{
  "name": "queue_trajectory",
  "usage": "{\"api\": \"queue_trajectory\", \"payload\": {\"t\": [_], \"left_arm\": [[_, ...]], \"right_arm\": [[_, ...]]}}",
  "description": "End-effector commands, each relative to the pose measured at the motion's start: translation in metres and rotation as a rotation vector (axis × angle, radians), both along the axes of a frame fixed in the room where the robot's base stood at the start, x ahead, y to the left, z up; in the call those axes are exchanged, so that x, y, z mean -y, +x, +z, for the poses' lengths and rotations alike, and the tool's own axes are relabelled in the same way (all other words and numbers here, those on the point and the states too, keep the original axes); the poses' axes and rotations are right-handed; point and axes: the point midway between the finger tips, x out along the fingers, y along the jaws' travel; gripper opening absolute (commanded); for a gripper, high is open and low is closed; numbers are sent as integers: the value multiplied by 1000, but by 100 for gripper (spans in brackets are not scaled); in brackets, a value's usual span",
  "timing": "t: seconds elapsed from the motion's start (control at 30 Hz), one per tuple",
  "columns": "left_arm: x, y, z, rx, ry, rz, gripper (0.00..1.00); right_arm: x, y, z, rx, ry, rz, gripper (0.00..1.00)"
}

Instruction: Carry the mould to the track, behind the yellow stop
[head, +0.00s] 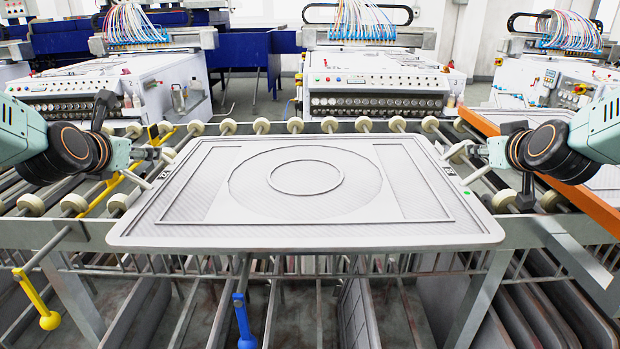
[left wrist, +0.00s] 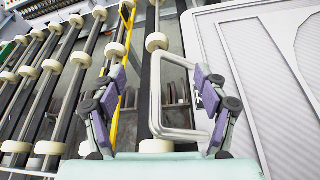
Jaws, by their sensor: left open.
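The mould (head: 400,236) is a wide grey tray with a raised ring inside a larger circle. It lies flat over the front of the roller track (head: 262,126), with a loop handle at each side. My left gripper (head: 160,152) is at its left handle; in the left wrist view the open fingers (left wrist: 165,100) stand either side of the handle loop (left wrist: 178,134). My right gripper (head: 481,151) is at the right handle (head: 478,174); its finger gap is too small to judge. A yellow bar (head: 108,188) runs over the rollers left of the mould and shows in the left wrist view (left wrist: 121,75).
An orange rail (head: 580,203) slants along the right side. A yellow ball-ended lever (head: 38,298) and a blue one (head: 243,325) hang at the front. Dark slabs stand in the rack below. Glazing machines (head: 375,80) with coloured hoses stand behind. Rollers are bare to the left.

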Motion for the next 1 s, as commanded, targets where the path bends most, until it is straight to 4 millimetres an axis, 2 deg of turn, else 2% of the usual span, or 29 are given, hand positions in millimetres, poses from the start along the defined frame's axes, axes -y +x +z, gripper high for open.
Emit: {"api": "queue_trajectory", "payload": {"t": [0.17,0.63,1.0], "left_arm": [[0,-4,2,1,-2,1,73],[4,-61,25,2,-4,1,73],[5,-69,28,-1,0,1,73]], "right_arm": [[0,0,0,1,0,-1,35],[0,0,0,1,0,-1,35],[0,0,0,1,0,0,35]]}}
